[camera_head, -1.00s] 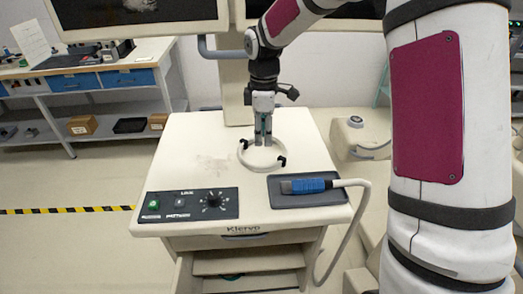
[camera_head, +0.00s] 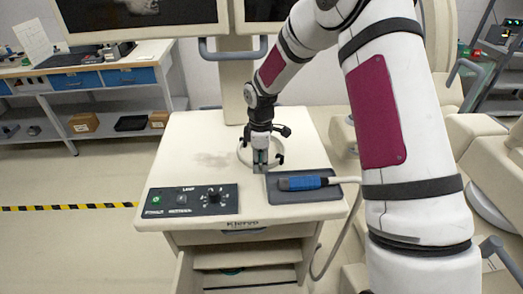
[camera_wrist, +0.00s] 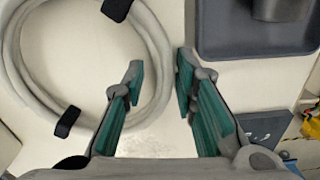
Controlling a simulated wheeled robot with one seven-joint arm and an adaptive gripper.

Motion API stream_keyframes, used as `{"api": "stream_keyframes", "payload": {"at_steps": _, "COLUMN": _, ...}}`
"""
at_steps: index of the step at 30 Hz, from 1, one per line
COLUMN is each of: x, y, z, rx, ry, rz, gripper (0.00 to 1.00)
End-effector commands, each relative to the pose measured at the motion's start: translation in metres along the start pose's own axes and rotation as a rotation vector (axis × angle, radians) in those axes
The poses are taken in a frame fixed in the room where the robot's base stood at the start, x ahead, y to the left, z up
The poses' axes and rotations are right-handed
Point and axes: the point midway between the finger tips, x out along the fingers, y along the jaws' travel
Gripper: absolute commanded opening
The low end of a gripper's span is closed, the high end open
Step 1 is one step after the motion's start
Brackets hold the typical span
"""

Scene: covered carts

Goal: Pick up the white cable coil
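The white cable coil (camera_head: 241,154) lies flat on the top of the cream cart, partly hidden behind my gripper in the head view. In the wrist view the coil (camera_wrist: 22,75) is a ring of several turns bound by black straps. My gripper (camera_head: 260,170) is low over the near side of the coil. In the wrist view my gripper (camera_wrist: 160,68) is open, its two green-padded fingers apart. The coil's right-hand band passes between the fingertips in that view. I cannot tell whether the fingers reach down around it or touch it.
A dark tray (camera_head: 290,195) holding a blue-handled probe (camera_head: 304,183) lies right beside my gripper. The tray wall (camera_wrist: 202,45) is near the right finger. A black control panel (camera_head: 190,200) is at the cart's front left. A monitor (camera_head: 140,18) stands behind.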

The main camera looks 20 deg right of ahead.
Motion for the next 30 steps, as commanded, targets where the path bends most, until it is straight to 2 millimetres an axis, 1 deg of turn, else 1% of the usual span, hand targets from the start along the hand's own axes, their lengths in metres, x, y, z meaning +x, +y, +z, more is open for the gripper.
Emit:
{"api": "stream_keyframes", "payload": {"at_steps": 5, "x": 0.000, "y": 0.000, "z": 0.000, "rx": 0.000, "ry": 0.000, "rz": 0.001, "gripper": 0.26}}
{"api": "stream_keyframes", "payload": {"at_steps": 9, "x": 0.000, "y": 0.000, "z": 0.000, "rx": 0.000, "ry": 0.000, "rz": 0.001, "gripper": 0.00}}
{"api": "stream_keyframes", "payload": {"at_steps": 17, "x": -0.001, "y": 0.001, "z": 0.000, "rx": 0.000, "ry": 0.001, "rz": 0.002, "gripper": 0.00}}
{"api": "stream_keyframes", "payload": {"at_steps": 20, "x": -0.004, "y": 0.001, "z": -0.001, "rx": 0.000, "ry": 0.001, "rz": 0.003, "gripper": 0.00}}
{"api": "stream_keyframes", "payload": {"at_steps": 23, "x": -0.014, "y": 0.002, "z": -0.001, "rx": 0.001, "ry": 0.002, "rz": 0.005, "gripper": 0.00}}
{"api": "stream_keyframes", "payload": {"at_steps": 30, "x": -0.060, "y": 0.003, "z": -0.001, "rx": 0.001, "ry": 0.002, "rz": 0.007, "gripper": 0.00}}
